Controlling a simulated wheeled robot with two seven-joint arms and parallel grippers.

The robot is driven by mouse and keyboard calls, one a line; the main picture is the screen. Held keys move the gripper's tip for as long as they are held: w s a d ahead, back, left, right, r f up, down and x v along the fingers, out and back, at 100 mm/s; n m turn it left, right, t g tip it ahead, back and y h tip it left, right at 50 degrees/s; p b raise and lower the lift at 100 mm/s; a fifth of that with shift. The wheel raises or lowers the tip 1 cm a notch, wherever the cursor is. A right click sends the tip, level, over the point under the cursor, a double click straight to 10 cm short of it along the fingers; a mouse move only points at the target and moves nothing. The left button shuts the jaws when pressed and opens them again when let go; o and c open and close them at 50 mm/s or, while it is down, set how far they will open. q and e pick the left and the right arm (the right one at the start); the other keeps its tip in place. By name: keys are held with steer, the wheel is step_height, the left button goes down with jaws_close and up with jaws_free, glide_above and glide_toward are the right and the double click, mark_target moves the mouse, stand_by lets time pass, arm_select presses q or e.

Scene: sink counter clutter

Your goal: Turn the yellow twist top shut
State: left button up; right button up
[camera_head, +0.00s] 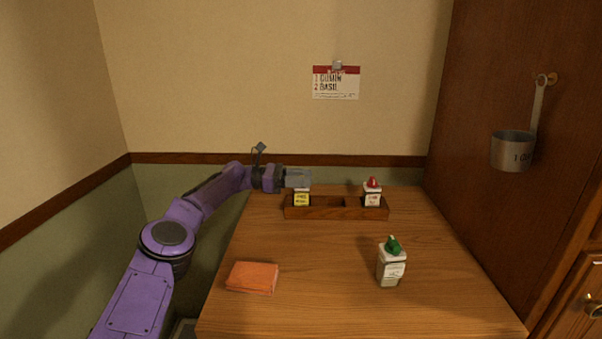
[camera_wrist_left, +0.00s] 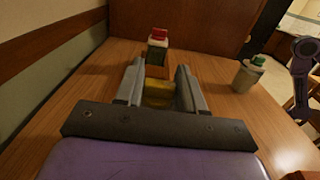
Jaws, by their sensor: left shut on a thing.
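A jar with a yellow label (camera_head: 301,199) stands in the left end of a wooden rack (camera_head: 327,212) at the back of the counter. My left gripper (camera_head: 300,178) is over this jar and hides its top in the head view. In the left wrist view my left gripper (camera_wrist_left: 160,78) has its two fingers on either side of the yellow twist top (camera_wrist_left: 158,95), shut on it. How far the top is turned cannot be told. My right gripper is not seen.
A red-topped jar (camera_head: 372,193) stands in the rack's right end. A green-topped jar (camera_head: 391,264) stands at front right, and an orange cloth (camera_head: 252,278) lies at front left. A metal cup (camera_head: 512,150) hangs right. The middle counter is clear.

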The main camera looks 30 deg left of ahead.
arm_select(q)
steer(key=shift+d+f+g, duration=0.1)
steer(key=shift+f+g, duration=0.15)
steer(key=shift+g, duration=0.05)
stand_by(0.4)
steer(key=o, duration=1)
steer(key=shift+w, duration=0.15)
steer(key=shift+r, duration=0.1)
